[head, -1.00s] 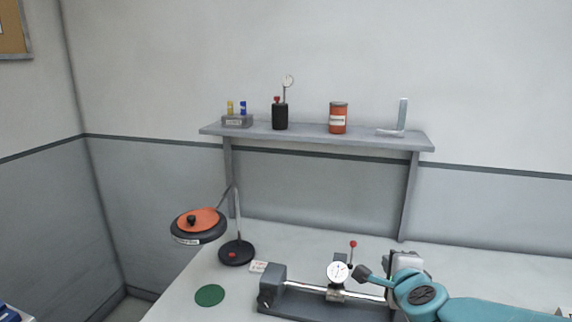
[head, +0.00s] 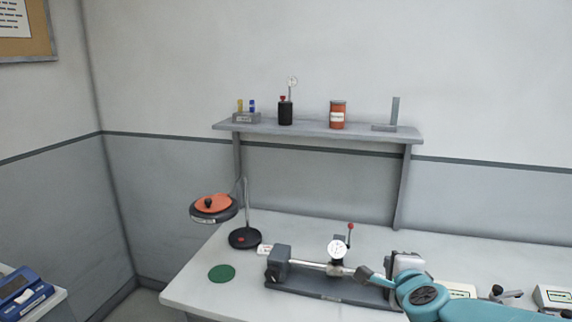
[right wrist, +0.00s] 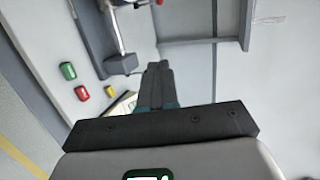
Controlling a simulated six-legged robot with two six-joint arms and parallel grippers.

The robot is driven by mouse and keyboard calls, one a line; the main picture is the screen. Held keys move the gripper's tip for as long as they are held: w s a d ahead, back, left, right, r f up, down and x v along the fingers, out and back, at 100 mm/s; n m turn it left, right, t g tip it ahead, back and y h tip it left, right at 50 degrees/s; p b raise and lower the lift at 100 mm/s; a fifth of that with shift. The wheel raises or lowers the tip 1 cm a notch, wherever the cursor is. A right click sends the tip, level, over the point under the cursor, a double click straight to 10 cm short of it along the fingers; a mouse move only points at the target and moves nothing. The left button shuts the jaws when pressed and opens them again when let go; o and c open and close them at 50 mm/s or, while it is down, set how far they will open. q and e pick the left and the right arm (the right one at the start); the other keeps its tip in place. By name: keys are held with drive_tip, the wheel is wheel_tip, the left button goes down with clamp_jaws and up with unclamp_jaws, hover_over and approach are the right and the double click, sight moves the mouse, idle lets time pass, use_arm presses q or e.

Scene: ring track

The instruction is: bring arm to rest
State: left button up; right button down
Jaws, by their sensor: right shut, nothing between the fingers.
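My right arm (head: 460,308) is teal and comes in from the lower right in the head view. Its gripper (head: 363,272) points left, in front of the right part of a bench fixture (head: 320,284) with a steel bar and a dial gauge (head: 337,248). I cannot tell whether it touches the fixture. In the right wrist view the two dark fingers (right wrist: 158,68) lie together with nothing between them. The fixture's bar end (right wrist: 121,63) shows to their left. My left gripper is not in view.
A wall shelf (head: 320,133) holds an orange can (head: 337,115) and other items. A stand with an orange-topped disc (head: 212,207) and a green round pad (head: 222,273) are at the bench's left. Small red (right wrist: 81,93), green (right wrist: 68,71) and yellow (right wrist: 110,92) pieces lie on the bench.

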wheel_tip(320, 180, down, 14)
drive_tip(key=s+d+g, duration=0.1)
drive_tip(key=g, duration=0.2)
drive_tip(key=s+a+f+n+g, duration=0.1)
drive_tip(key=s+f+n+g, duration=0.15)
drive_tip(key=f, duration=0.35)
drive_tip(key=s+a+f+n+g+y, duration=0.1)
drive_tip(key=s+f, duration=0.3)
drive_tip(key=f, duration=0.3)
drive_tip(key=s+a+f+n+g, duration=0.1)
drive_tip(key=s+f+n, duration=0.1)
drive_tip(key=s+f, duration=0.3)
drive_tip(key=s+a+f+n+g+y, duration=0.1)
drive_tip(key=s+a+f+n+g, duration=0.1)
drive_tip(key=s, duration=0.4)
drive_tip(key=s+a+f+n+g+y, duration=0.1)
drive_tip(key=s+a+f+n+g, duration=0.1)
drive_tip(key=s+n, duration=0.4)
drive_tip(key=s+a+f+n+g+y, duration=0.2)
drive_tip(key=s+a+f+n, duration=0.2)
drive_tip(key=s+f, duration=0.2)
drive_tip(key=shift+s+a, duration=0.2)
drive_tip(key=shift+s, duration=0.9)
